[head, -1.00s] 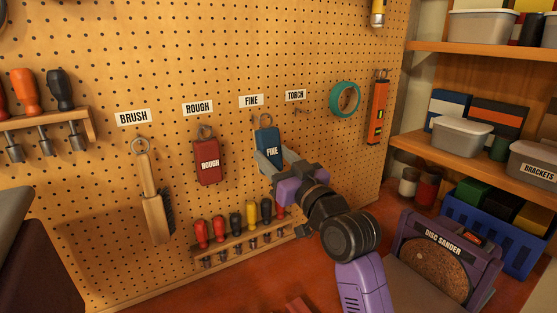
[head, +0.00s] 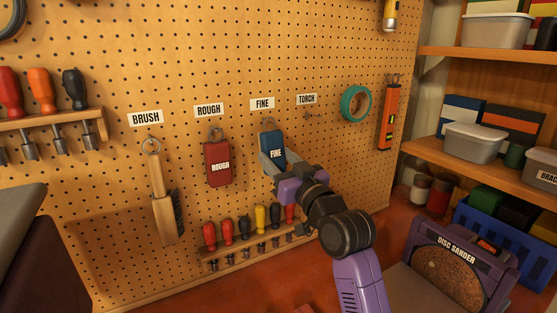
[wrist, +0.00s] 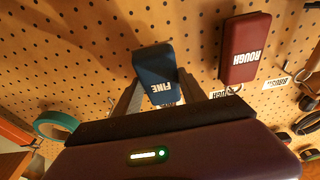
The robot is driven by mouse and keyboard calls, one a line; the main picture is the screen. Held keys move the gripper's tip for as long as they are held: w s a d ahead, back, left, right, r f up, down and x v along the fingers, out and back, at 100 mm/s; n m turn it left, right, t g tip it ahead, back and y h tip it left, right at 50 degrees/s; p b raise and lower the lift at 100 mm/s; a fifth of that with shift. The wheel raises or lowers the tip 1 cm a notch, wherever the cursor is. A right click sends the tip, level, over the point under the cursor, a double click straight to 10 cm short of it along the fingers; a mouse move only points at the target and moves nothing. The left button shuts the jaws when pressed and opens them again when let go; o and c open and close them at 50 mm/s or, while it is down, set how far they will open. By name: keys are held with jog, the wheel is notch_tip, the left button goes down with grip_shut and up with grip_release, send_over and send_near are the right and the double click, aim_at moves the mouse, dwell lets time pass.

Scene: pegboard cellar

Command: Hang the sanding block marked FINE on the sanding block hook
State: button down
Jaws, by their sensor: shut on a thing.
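The blue sanding block marked FINE (head: 275,141) hangs upright in my gripper (head: 277,164), just below the FINE label (head: 262,103) on the pegboard. My gripper is shut on its sides. In the wrist view the block (wrist: 155,70) appears upside down between the two fingers (wrist: 158,98), close to the board. A ring or hook shows faintly at the block's top, under the label; I cannot tell whether the ring is over the hook.
The red ROUGH block (head: 217,163) hangs left of it, then the brush (head: 162,205). A TORCH label (head: 307,99), teal tape (head: 355,104) and orange level (head: 388,118) are to the right. A screwdriver rack (head: 250,248) is below. The disc sander (head: 455,265) stands lower right.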

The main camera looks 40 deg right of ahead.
dwell(0.3)
jog(key=c, duration=0.6)
grip_release()
jog(key=shift+b+v, duration=1.2)
jog(key=shift+v, duration=2.75)
